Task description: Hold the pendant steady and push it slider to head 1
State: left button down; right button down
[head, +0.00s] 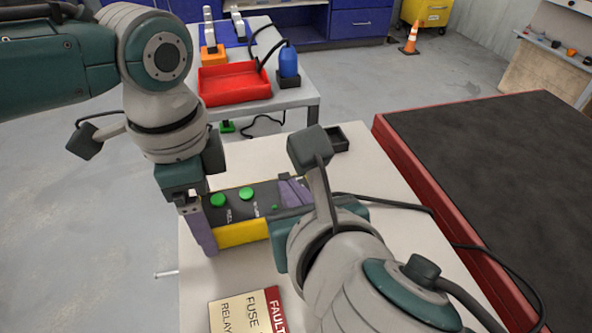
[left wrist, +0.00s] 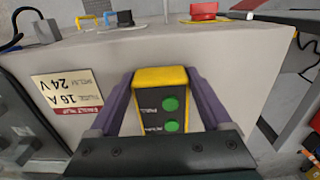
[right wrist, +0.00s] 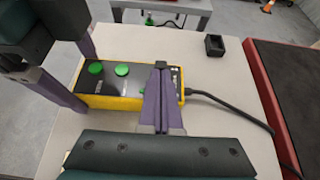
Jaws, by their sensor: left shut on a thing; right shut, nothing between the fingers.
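The pendant, a yellow box with a black face (head: 240,233), lies on the pale table, with two round green buttons on its face. My left gripper (head: 196,222) is shut on its left end; the left wrist view shows the pendant (left wrist: 158,78) between the purple fingers. My right gripper (head: 292,190) is shut and empty. In the right wrist view its closed fingers (right wrist: 161,68) are over the right part of the pendant (right wrist: 108,102), beside a small green spot. Whether they touch the face I cannot tell. The slider is not clearly visible; the fingers cover that area.
A label plate (head: 243,314) lies at the table's near side. A small dark open box (head: 337,139) is behind the pendant. A black cable (right wrist: 228,102) runs right from the pendant. A red-edged dark surface (head: 480,150) stands at the right.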

pick_arm(q)
jog(key=shift+d, duration=0.1)
pick_arm(e)
jog(key=s, duration=0.2)
jog(key=s+d, duration=0.1)
jog(key=s, duration=0.1)
jog(key=shift+s+r, duration=0.15)
jog(key=shift+s, duration=0.2)
jog(key=v, duration=0.9)
jog(key=shift+r, duration=0.1)
pick_arm(q)
grip_release()
